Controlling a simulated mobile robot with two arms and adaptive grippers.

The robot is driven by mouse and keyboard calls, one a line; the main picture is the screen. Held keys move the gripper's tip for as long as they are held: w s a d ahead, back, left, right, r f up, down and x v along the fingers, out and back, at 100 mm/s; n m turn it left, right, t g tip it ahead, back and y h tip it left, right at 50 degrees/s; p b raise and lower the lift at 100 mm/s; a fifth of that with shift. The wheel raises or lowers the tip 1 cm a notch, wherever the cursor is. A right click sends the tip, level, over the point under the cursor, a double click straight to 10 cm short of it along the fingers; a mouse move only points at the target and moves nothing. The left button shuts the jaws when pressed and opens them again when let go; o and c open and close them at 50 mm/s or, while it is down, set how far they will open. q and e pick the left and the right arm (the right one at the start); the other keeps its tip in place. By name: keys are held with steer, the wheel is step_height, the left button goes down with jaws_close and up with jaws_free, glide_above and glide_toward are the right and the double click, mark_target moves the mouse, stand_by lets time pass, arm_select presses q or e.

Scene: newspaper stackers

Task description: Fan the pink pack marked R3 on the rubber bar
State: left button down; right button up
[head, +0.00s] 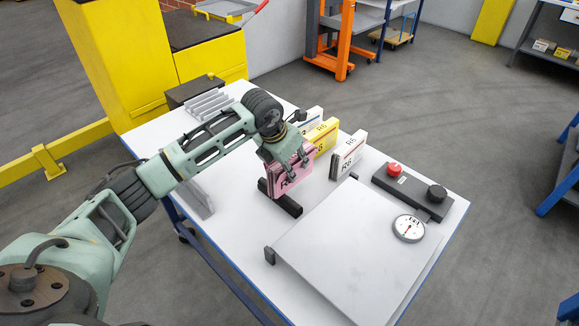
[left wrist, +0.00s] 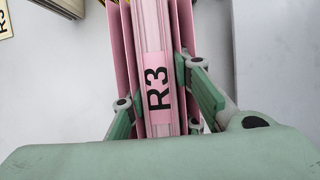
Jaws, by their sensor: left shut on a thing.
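The pink pack (head: 288,181) is upright in my left gripper (head: 286,155), just above or touching the black rubber bar (head: 289,206) on the white table; I cannot tell which. In the left wrist view the pack's edge (left wrist: 158,90) shows a pink label marked R3. Pink sheets stand apart on both sides of its thicker middle. The green fingers of my left gripper (left wrist: 162,112) are shut on the pack from both sides. The bar cannot be made out in the wrist view. My right gripper is not in view.
A yellow pack (head: 322,134) and a white pack (head: 348,153) stand to the right behind the gripper. A grey plate (head: 345,250) with a dial gauge (head: 408,228) lies in front right. A control box with a red button (head: 394,169) sits beyond. A ribbed grey rack (head: 208,104) stands behind.

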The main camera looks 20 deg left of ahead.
arm_select(q)
steer(key=shift+w+r, duration=0.1)
steer(key=shift+r, duration=0.05)
steer(key=shift+r+p, duration=2.05)
steer(key=shift+r, duration=1.4)
